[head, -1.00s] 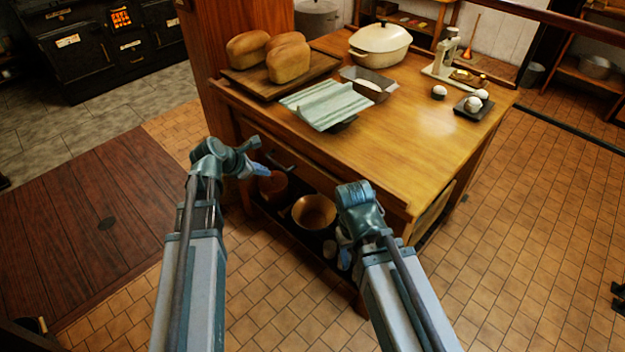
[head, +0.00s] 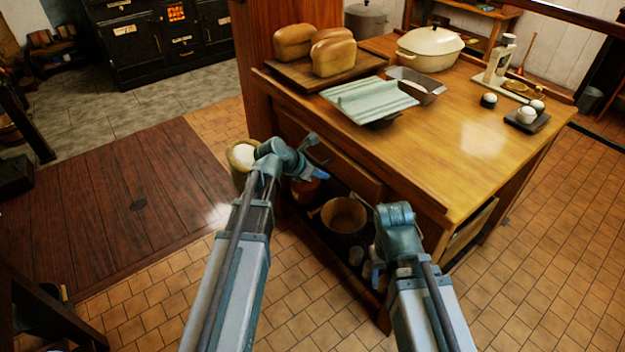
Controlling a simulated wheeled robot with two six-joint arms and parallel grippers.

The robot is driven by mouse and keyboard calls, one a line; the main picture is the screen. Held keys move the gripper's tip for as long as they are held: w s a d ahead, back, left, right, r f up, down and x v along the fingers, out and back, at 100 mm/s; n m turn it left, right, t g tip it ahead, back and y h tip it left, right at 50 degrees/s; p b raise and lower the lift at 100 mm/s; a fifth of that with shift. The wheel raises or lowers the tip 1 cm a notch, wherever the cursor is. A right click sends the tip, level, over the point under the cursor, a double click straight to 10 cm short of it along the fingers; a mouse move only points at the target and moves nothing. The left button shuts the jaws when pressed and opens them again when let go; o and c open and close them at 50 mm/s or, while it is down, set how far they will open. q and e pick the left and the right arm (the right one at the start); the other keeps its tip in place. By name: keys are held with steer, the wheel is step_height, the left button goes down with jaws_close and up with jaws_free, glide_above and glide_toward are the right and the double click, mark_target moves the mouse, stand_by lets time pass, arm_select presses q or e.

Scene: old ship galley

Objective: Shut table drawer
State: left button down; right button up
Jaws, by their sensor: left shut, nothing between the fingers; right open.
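The wooden table (head: 470,150) stands ahead of me. Its long near side has a drawer front (head: 350,172) just below the top, partly hidden by my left arm. I cannot tell whether that drawer stands out at all. On the right end, below the top, a pale wooden drawer-like part (head: 470,232) shows; how far it is open is unclear. My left gripper (head: 322,170) is shut and empty, in front of the long side's drawer front. My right gripper (head: 376,274) is open, low beside the table's near corner, its fingers partly hidden by its wrist.
A bowl (head: 344,214) sits on the lower shelf. Tiled floor (head: 545,255) lies clear at right.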

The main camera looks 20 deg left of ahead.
mark_target(340, 172)
arm_select(q)
steer(key=w+d, duration=0.2)
steer(key=w, duration=0.1)
steer(key=shift+d+f, duration=0.1)
steer(key=shift+f, duration=0.1)
steer(key=shift+w+d, duration=0.3)
arm_select(e)
steer(key=shift+f, duration=0.25)
